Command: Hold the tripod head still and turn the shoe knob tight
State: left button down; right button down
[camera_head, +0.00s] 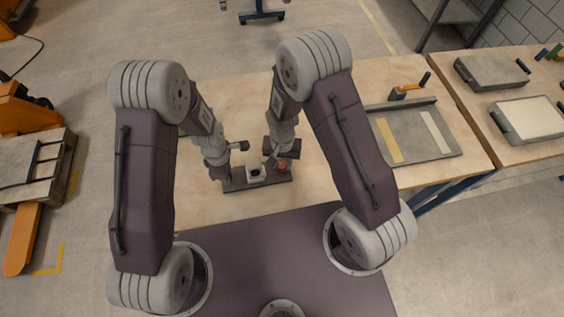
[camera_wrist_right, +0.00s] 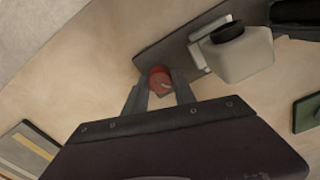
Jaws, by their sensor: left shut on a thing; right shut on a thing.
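The tripod head (camera_head: 256,172) is a pale grey block with a black top, on a long dark plate (camera_head: 257,184) on the wooden bench. The block also shows in the right wrist view (camera_wrist_right: 244,58). A red knob (camera_wrist_right: 160,78) with a pale mark sits at one end of the plate. My right gripper (camera_wrist_right: 160,92) is shut on the red knob, one finger on each side; the knob shows in the head view (camera_head: 283,166) too. My left gripper (camera_head: 232,174) is shut at the left side of the tripod head; its fingertips are hard to make out.
A grey tray (camera_head: 440,152) with yellow and pale strips lies to the right on the bench, an orange-handled tool (camera_head: 405,91) behind it. A green item (camera_wrist_right: 308,113) lies at the right wrist view's edge. The bench between my arms, behind the plate, is clear.

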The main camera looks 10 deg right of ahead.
aim_at(282, 165)
jog(key=shift+m, duration=1)
jog(key=c, duration=1)
grip_release()
notch_tip(282, 165, up, 12)
pick_arm(q)
jog(key=c, duration=1.1)
grip_release()
